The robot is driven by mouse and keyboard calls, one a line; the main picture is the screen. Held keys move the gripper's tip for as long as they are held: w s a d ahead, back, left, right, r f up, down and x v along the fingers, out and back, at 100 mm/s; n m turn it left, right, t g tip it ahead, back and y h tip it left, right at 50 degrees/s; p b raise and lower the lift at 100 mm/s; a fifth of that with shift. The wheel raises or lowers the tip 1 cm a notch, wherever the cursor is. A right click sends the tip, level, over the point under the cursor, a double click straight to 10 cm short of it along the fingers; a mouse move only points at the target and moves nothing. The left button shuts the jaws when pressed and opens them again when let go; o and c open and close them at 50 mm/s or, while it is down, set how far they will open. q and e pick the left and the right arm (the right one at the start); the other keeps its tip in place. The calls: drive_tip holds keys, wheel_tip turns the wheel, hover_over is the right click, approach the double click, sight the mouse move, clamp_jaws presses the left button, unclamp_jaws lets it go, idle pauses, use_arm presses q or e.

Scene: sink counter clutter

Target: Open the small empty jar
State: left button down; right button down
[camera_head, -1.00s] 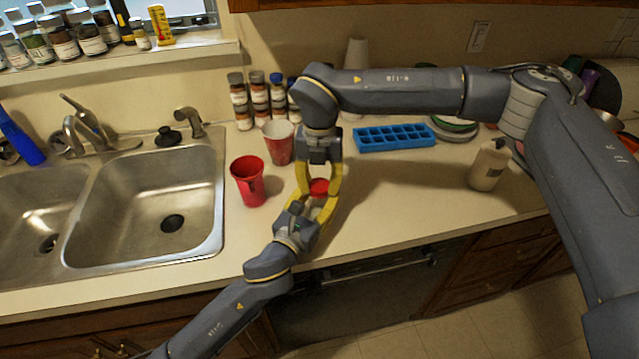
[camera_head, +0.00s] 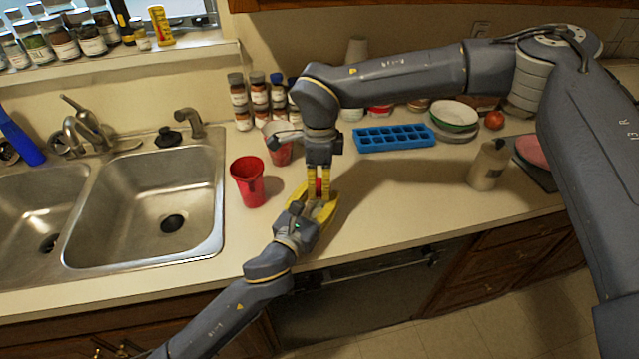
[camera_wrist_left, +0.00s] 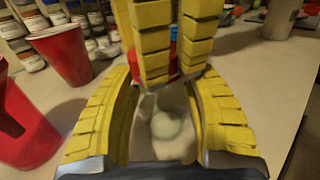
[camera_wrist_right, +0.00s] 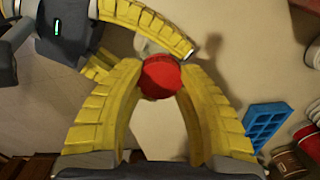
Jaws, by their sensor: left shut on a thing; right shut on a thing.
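The small jar has a red lid and a clear, empty-looking body. Its red lid (camera_wrist_right: 160,77) lies between the fingertips of my right gripper (camera_wrist_right: 160,76), which is shut on it from above. The jar body (camera_wrist_left: 168,122) shows in the left wrist view between the fingers of my left gripper (camera_wrist_left: 165,110), which is shut around it from the front. In the head view my right gripper (camera_head: 319,192) and left gripper (camera_head: 318,212) meet at the jar, and mostly hide it; only a bit of red shows. I cannot tell whether the lid is still seated on the body.
Two red cups, one nearer (camera_head: 248,182) and one farther (camera_head: 279,150), stand left of the grippers. A blue ice tray (camera_head: 394,137) and a soap bottle (camera_head: 488,166) are to the right. The sink (camera_head: 145,205) is at left. Counter between grippers and bottle is clear.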

sight(320, 185)
drive_tip(key=n, duration=0.7)
drive_tip(key=shift+n, duration=0.3)
drive_tip(key=n, duration=0.9)
drive_tip(key=shift+r, duration=0.1)
drive_tip(key=shift+r, duration=0.2)
drive_tip(key=shift+r, duration=0.75)
drive_tip(key=shift+r, duration=0.3)
drive_tip(key=shift+r, duration=1.85)
use_arm(q)
drive_tip(key=c, duration=0.5)
unclamp_jaws()
